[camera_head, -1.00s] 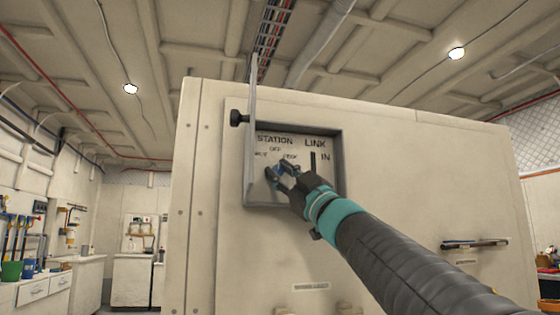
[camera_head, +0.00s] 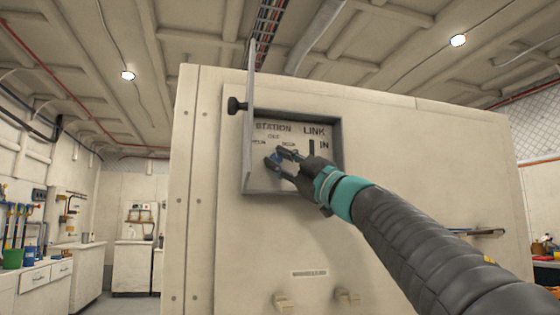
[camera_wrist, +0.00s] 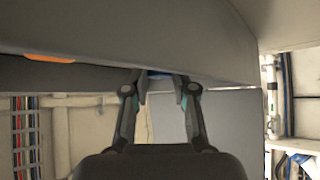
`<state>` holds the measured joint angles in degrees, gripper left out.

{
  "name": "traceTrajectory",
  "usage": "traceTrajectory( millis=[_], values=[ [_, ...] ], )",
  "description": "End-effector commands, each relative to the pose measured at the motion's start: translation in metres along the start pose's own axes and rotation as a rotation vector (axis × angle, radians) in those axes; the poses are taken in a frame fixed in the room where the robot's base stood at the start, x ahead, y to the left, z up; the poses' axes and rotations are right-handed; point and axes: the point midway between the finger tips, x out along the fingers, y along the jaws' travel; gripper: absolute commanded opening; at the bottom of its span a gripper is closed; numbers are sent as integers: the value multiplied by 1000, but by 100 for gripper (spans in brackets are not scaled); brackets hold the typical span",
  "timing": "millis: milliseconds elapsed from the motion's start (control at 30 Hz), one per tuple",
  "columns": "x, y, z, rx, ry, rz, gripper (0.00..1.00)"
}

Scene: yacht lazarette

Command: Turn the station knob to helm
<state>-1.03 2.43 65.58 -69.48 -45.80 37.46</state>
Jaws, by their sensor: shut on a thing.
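The blue station knob (camera_head: 278,158) is on a recessed panel (camera_head: 262,180) in the cream cabinet, under the word STATION. Small labels, including OFF, stand around it; a left one looks like HELM. My gripper (camera_head: 275,157) reaches in from the lower right and is shut on the knob, a finger on either side. In the wrist view a sliver of the blue knob (camera_wrist: 160,73) shows between the fingertips of my gripper (camera_wrist: 159,88). The fingers hide most of the knob, so I cannot tell which label it points to.
A hinged cover (camera_head: 249,120) stands open at the recess's left side, with a black knob (camera_head: 236,105) beside it. A dark LINK slot (camera_head: 311,148) marked IN is right of the station knob. Open floor lies left.

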Motion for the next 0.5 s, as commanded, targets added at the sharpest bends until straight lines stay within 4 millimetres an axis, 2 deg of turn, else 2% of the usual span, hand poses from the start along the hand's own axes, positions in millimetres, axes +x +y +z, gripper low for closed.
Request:
traceTrajectory(
  millis=[33, 100, 500],
  values=[
    [0, 1, -2, 0, 3, 1, 33],
    [0, 1, -2, 0, 3, 1, 51],
    [-4, 1, 0, 0, -1, 1, 51]
  ],
)
